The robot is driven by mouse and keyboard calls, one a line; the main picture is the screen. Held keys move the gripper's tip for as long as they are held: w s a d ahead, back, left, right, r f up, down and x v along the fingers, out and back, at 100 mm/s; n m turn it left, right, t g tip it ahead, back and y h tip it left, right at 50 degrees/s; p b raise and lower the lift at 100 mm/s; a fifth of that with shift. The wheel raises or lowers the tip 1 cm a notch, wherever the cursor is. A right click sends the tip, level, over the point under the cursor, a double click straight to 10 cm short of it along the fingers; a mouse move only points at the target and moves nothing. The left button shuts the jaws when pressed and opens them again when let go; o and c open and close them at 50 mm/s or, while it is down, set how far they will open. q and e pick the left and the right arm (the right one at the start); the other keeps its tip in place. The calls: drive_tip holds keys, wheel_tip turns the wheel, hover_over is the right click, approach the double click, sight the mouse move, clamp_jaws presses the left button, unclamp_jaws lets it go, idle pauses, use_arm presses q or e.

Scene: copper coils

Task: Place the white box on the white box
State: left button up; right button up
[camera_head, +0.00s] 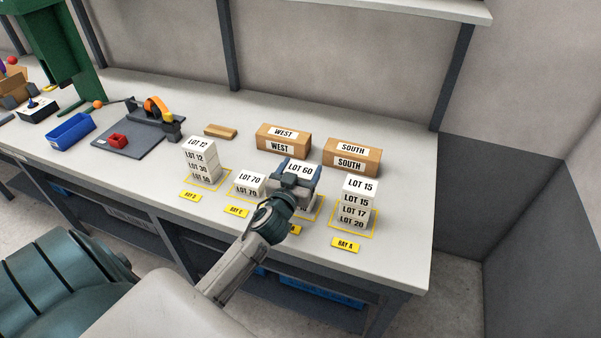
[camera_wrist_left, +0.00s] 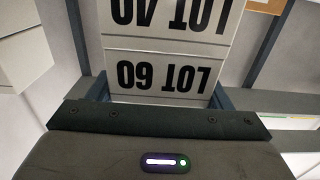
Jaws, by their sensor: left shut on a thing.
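My left gripper (camera_head: 297,178) is shut on a white box labelled LOT 60 (camera_head: 300,168), over the third marked bay from the left. In the left wrist view, the fingers (camera_wrist_left: 160,92) are on both sides of the LOT 60 box (camera_wrist_left: 165,74). A white box labelled LOT 40 (camera_wrist_left: 172,14) lies directly against its edge there, upside down in the picture, so it is below the held box. Whether they touch cannot be told. The gripper hides most of this stack in the head view. My right gripper is not in view.
White stacks stand close by: LOT 15 (camera_head: 358,189) on the right, LOT 70 (camera_head: 248,183) and LOT 12 (camera_head: 198,152) on the left. Brown WEST (camera_head: 282,138) and SOUTH (camera_head: 350,154) boxes stand behind. A tape dispenser (camera_head: 160,112) and blue bin (camera_head: 70,131) are further left.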

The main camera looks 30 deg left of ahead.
sight(301, 169)
use_arm(q)
drive_tip(key=shift+r, duration=0.1)
drive_tip(key=shift+r, duration=0.9)
drive_tip(key=shift+r+b, duration=0.3)
drive_tip(key=shift+r, duration=0.3)
drive_tip(key=s+d+r+b, duration=0.1)
drive_tip(key=s+d+b, duration=0.1)
drive_tip(key=s+d, duration=0.3)
drive_tip(key=s+d+r+b, duration=0.1)
drive_tip(key=s+d+b, duration=0.15)
drive_tip(key=s, duration=0.45)
drive_tip(key=d+f+m+h, duration=0.2)
drive_tip(key=d+f+h, duration=0.2)
drive_tip(key=d+f, duration=0.3)
drive_tip(key=shift+s+d+f+m+p, duration=0.3)
drive_tip(key=shift+s+d+p, duration=0.1)
drive_tip(key=shift+d, duration=0.2)
drive_tip(key=shift+a+r, duration=0.1)
